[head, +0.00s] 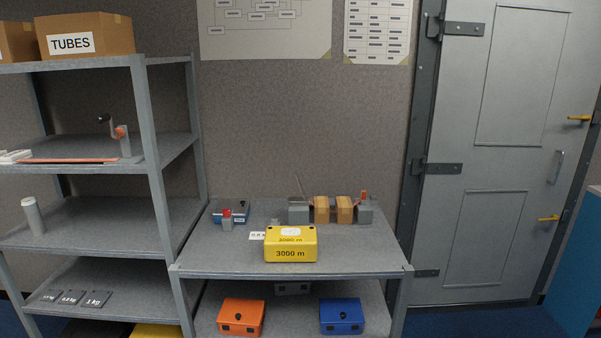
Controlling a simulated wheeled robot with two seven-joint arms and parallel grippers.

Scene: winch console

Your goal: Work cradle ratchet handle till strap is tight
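Neither of my grippers is in view. On the grey table (200,250), a cradle-like row stands at the back right. It has a grey block at the left (298,213), two brown blocks (321,209) (344,209) and a grey block at the right (364,214). A thin grey lever (299,186) rises from the left block, tilted slightly. An upright red-orange piece (363,197) stands at the right block. Bits of red show beside the brown blocks; whether they are a strap, slack or tight, I cannot tell.
A yellow "3000 m" box (290,253) stands in front of the row. A crank stand (123,142) with a red strip (67,160) is on the left shelf. The table's front right is clear.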

